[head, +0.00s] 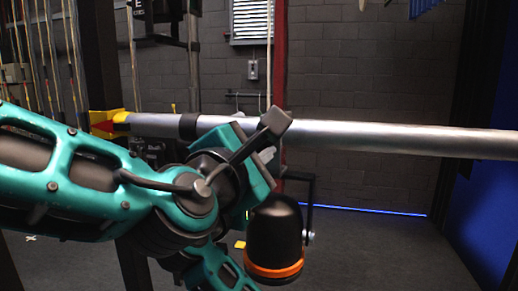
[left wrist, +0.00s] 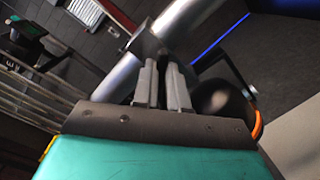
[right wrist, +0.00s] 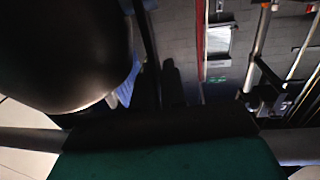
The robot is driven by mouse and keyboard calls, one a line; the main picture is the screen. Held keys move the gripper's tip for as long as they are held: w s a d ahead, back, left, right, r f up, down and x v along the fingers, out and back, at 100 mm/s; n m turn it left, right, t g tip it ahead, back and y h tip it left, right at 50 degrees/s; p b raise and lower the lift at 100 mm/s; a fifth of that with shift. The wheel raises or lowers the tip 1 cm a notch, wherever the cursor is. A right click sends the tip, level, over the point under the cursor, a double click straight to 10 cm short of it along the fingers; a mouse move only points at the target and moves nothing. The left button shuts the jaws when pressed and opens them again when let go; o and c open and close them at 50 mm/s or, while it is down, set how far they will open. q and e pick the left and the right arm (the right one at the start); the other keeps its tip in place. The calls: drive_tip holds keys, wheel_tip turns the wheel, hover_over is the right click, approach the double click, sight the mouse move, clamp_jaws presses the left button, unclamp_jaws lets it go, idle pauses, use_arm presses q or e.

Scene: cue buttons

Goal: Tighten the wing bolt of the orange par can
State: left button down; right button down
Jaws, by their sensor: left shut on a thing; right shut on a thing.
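The orange par can (head: 275,235), a black can with an orange rim, hangs from its black yoke (head: 311,195) below a silver pipe. A dark clamp (head: 275,121) sits on the pipe above it. My left gripper (head: 262,152) is at the clamp; in the left wrist view its fingers (left wrist: 162,80) are close together on a small dark piece, the wing bolt, mostly hidden. In the right wrist view a large black rounded body (right wrist: 65,50), seemingly the can, fills the upper left. My right gripper (right wrist: 165,95) is dark there; its grip is hard to make out.
The silver pipe (head: 400,140) runs across the head view, with a yellow and red end piece (head: 105,122) at the left. A red post (head: 279,60) and a grey block wall (head: 370,75) stand behind. The floor right of the can is clear.

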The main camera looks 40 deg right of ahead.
idle(0.4)
use_arm(q)
drive_tip(key=c, duration=1.2)
unclamp_jaws()
drive_tip(key=shift+o, duration=0.2)
drive_tip(key=v, duration=1.2)
